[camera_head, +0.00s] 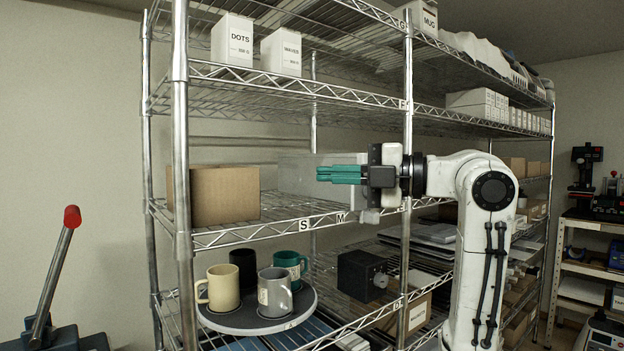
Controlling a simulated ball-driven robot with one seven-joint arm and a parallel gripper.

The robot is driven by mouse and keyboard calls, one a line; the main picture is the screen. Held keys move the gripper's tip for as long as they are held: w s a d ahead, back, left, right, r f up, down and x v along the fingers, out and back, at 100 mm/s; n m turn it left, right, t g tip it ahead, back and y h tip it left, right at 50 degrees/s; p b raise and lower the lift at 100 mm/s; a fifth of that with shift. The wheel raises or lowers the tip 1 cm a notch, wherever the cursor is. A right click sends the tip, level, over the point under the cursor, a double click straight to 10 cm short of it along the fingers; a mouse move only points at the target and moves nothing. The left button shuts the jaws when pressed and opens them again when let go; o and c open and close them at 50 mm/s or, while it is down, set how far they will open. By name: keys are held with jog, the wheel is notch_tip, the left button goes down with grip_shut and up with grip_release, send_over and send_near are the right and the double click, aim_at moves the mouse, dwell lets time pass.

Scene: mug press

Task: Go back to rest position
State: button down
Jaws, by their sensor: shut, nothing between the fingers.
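My gripper (318,174) has teal fingers and points left. It is shut and empty, held in front of the shelf rack at about the height of the middle shelf. My white arm rises from the lower right to it. Below and left of the gripper, a round dark tray (258,328) bears a cream mug (224,289), a black mug (243,264), a grey mug (275,297) and a teal mug (291,264). The black mug is partly hidden behind the others.
The wire rack's front post (408,90) stands close to my gripper. A cardboard box (222,195) sits on the middle shelf. White boxes marked DOTS (232,42) and WAVES (282,52) stand above. A red-knobbed lever (57,255) is at far left; a side shelf (585,225) at far right.

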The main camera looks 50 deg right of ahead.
jog(key=shift+s+d, duration=0.1)
jog(key=shift+s, duration=0.25)
